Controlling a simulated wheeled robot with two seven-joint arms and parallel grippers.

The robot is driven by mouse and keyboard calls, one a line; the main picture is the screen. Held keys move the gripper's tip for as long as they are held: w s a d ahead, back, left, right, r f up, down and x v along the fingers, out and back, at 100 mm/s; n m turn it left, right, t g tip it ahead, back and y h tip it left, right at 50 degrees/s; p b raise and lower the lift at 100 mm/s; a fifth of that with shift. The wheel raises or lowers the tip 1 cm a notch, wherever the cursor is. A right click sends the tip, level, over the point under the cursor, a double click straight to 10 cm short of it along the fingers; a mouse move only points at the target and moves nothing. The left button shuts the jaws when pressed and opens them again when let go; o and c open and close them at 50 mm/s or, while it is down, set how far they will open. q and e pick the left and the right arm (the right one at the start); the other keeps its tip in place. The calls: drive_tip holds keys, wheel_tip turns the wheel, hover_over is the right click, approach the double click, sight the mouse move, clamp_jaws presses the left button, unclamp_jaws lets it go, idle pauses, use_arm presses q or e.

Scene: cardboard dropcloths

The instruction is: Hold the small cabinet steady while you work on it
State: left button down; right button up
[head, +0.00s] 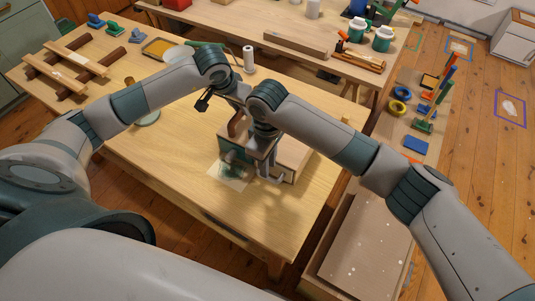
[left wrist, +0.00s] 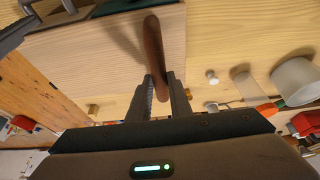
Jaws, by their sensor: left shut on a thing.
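The small cabinet (head: 292,157) is a pale wooden box on the workbench, largely hidden behind my right arm and gripper. My left gripper (left wrist: 163,95) is shut on a slim brown wooden handle (left wrist: 153,45), with one finger on each side. Behind the handle is a pale wood panel (left wrist: 105,50) with the handle's shadow on it; I cannot tell how the handle joins it. The brown piece also shows in the head view (head: 237,125). My right gripper (head: 268,172) is low at the cabinet's near side; its finger opening is not clear.
A second bench (head: 235,20) lies behind, and a speckled board (head: 365,250) lies at the right.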

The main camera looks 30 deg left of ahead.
drive_tip(key=shift+f, duration=2.7)
clamp_jaws()
drive_tip(key=shift+s, duration=2.85)
drive_tip(key=shift+s+a, duration=0.15)
drive_tip(key=shift+s, duration=2.05)
drive_tip(key=shift+o, duration=1.6)
unclamp_jaws()
